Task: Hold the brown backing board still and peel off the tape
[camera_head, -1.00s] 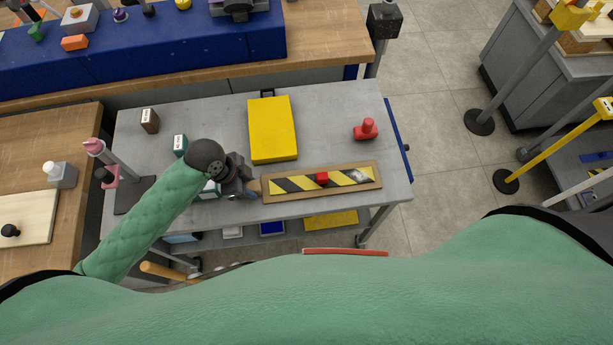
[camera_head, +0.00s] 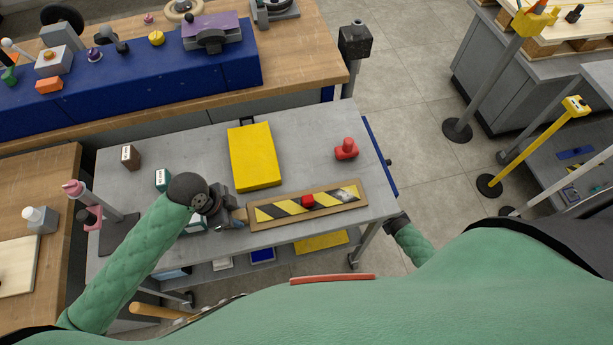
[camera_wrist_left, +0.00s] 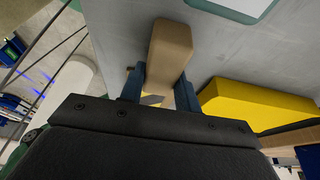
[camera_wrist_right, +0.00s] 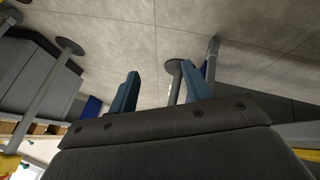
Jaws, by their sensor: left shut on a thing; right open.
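The brown backing board (camera_head: 251,220) lies near the front edge of the grey cart top. My left gripper (camera_head: 236,217) is at the board's left end. In the left wrist view its fingers (camera_wrist_left: 160,90) are shut on a tan block-like part, which seems to be the board's grip end. My right gripper (camera_head: 397,222) is just off the cart's right front corner, partly hidden. In the right wrist view its fingers (camera_wrist_right: 160,90) are apart and empty, with floor beyond.
A yellow block (camera_head: 254,157) lies behind the board, and a red knobbed piece (camera_head: 346,149) stands behind its right end. Small brown and teal blocks (camera_head: 163,180) stand at the left. A blue bar (camera_head: 380,157) runs along the cart's right edge.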

